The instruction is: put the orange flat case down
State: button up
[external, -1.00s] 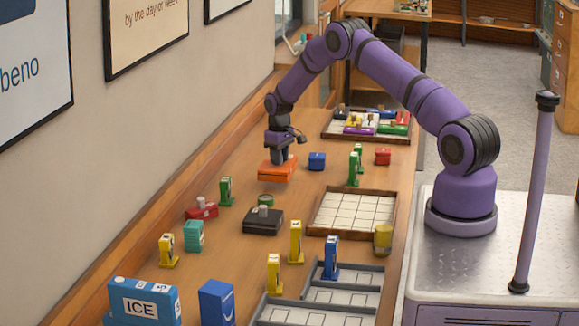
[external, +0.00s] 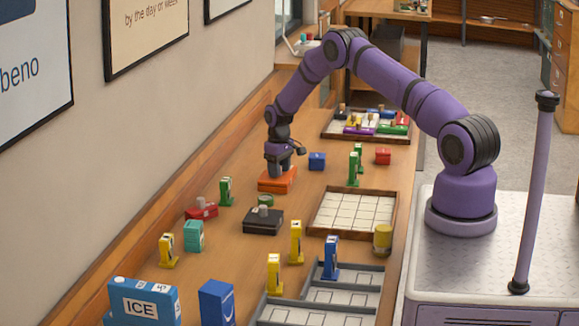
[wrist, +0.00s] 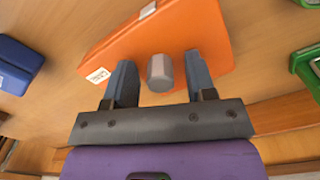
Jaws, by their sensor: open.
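The orange flat case (external: 278,183) lies flat on the wooden bench, near the wall side. It also shows in the wrist view (wrist: 175,40), with a small white label and a grey knob (wrist: 160,73) on top. My gripper (external: 279,174) is right above the case, pointing down. In the wrist view my gripper (wrist: 160,82) has its two fingers on either side of the knob, with a gap on each side. The fingers are open. How close the fingertips are to the case top is hard to tell.
A blue box (external: 317,161) stands right of the case. A green item (external: 225,191), a red case (external: 202,210) and a black case (external: 263,221) are nearer the camera. An empty gridded tray (external: 316,229) lies to the right; a filled tray (external: 328,138) is behind.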

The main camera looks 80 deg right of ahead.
jog(key=shift+r, duration=0.1)
jog(key=w+a+r, duration=0.1)
jog(key=a+r, duration=0.2)
jog(key=r, duration=0.8)
jog(key=w+a+r, duration=0.1)
jog(key=a+r, duration=0.3)
jog(key=r, duration=0.7)
jog(key=s+a+r+n+t, duration=0.1)
jog(key=s+a+r, duration=0.3)
jog(key=a+r, duration=0.75)
jog(key=s+a+r+n+t, duration=0.1)
jog(key=s+a+r, duration=0.4)
jog(key=a+r, duration=0.65)
jog(key=s+a+r+n+t, duration=0.1)
jog(key=s+a+r, duration=0.2)
jog(key=s+a, duration=0.45)
jog(key=s+a+r+t, duration=0.1)
jog(key=s+a+r, duration=0.2)
jog(key=s+a, duration=0.4)
jog(key=s+a+f, duration=0.2)
jog(key=s, duration=0.6)
jog(key=s+a+f+n+t, duration=0.1)
jog(key=s+a, duration=0.2)
jog(key=s, duration=0.5)
jog(key=shift+a+f+n, duration=0.3)
jog(key=shift+f, duration=0.1)
